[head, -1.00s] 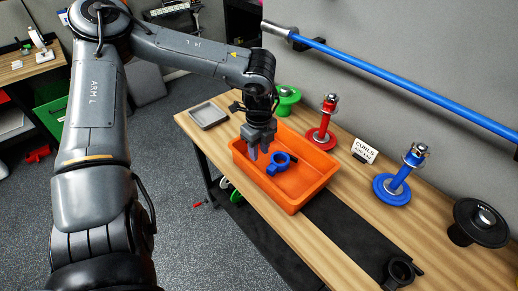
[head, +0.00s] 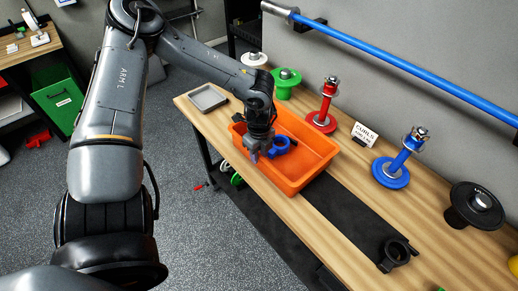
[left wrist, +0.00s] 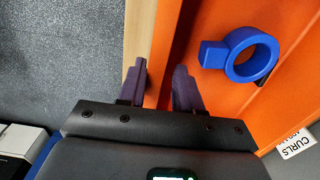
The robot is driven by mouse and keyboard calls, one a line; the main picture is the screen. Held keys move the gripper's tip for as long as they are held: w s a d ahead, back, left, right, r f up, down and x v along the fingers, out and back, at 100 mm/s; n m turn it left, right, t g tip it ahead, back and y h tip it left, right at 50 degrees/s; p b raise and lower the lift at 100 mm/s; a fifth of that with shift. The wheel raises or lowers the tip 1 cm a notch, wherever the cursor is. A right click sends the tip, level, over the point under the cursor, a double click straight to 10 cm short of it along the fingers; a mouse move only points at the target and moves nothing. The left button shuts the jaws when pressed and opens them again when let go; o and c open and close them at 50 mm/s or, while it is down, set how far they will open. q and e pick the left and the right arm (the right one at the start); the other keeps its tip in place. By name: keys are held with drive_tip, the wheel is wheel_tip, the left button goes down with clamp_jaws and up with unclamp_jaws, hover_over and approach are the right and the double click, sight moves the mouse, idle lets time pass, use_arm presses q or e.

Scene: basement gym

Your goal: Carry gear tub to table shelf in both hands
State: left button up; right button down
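The orange gear tub (head: 308,178) sits on the wooden table, with a blue ring-shaped collar (head: 278,147) lying inside. The collar also shows in the left wrist view (left wrist: 250,55). My left gripper (head: 256,156) is low at the tub's near left wall. In the left wrist view, my left gripper (left wrist: 161,85) has its fingers apart, one on each side of the tub's rim (left wrist: 172,45); I cannot tell whether they touch it. My right gripper is not in view. A dark lower shelf (head: 262,228) shows partly under the table.
A grey tray (head: 208,98) lies left of the tub. Green (head: 287,84), red (head: 324,116) and blue (head: 398,165) weight stands line the back. A dark mat (head: 350,226) and black collar (head: 397,252) lie to the right. A blue bar (head: 400,75) hangs on the wall.

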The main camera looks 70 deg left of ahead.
use_arm(q)
drive_tip(key=shift+f, duration=0.1)
clamp_jaws()
idle(1.5)
